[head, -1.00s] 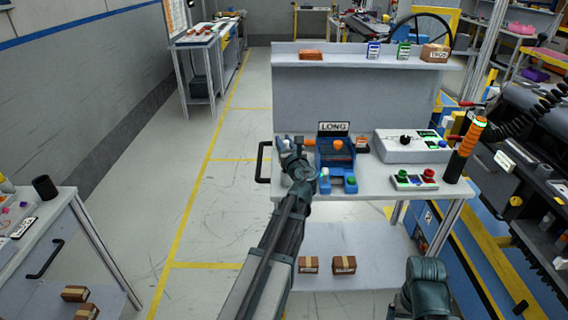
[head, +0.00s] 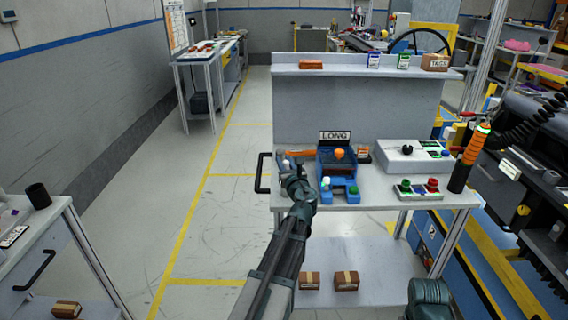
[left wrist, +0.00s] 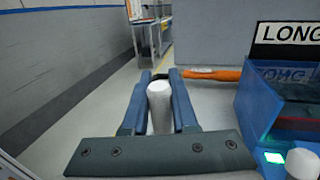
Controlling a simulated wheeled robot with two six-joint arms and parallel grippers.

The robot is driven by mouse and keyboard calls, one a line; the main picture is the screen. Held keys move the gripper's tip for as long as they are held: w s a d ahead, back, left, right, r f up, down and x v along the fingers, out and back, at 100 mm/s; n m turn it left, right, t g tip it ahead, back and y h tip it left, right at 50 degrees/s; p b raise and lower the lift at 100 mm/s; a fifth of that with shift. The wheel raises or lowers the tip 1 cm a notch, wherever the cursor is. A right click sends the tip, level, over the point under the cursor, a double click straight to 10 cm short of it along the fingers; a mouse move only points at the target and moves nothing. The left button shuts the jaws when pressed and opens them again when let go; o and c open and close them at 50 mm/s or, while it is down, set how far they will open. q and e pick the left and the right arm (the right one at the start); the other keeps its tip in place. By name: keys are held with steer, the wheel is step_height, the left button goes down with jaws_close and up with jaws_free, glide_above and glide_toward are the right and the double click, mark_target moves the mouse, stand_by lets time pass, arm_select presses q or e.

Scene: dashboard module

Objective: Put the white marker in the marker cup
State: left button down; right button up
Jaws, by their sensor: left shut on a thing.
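My left gripper (head: 286,165) is over the left end of the workbench (head: 385,190), beside the blue LONG fixture. In the left wrist view its two blue-grey fingers (left wrist: 159,104) are shut on the white marker (left wrist: 160,104), a pale rounded cylinder between them. In the head view the arm and fingers mostly hide the marker. A dark cup (head: 38,195), which looks like the marker cup, stands on the side table at the far left, well away from the gripper.
The blue fixture (head: 337,172) with its LONG sign is just right of the left gripper. An orange-handled tool (left wrist: 213,74) lies behind the marker. A grey control box (head: 412,155) and a button box (head: 418,190) stand further right. Open floor separates bench and side table (head: 65,215).

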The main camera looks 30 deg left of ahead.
arm_select(q)
steer(key=c, duration=0.7)
jaws_free()
steer(key=v, duration=1.2)
steer(key=shift+s, duration=0.1)
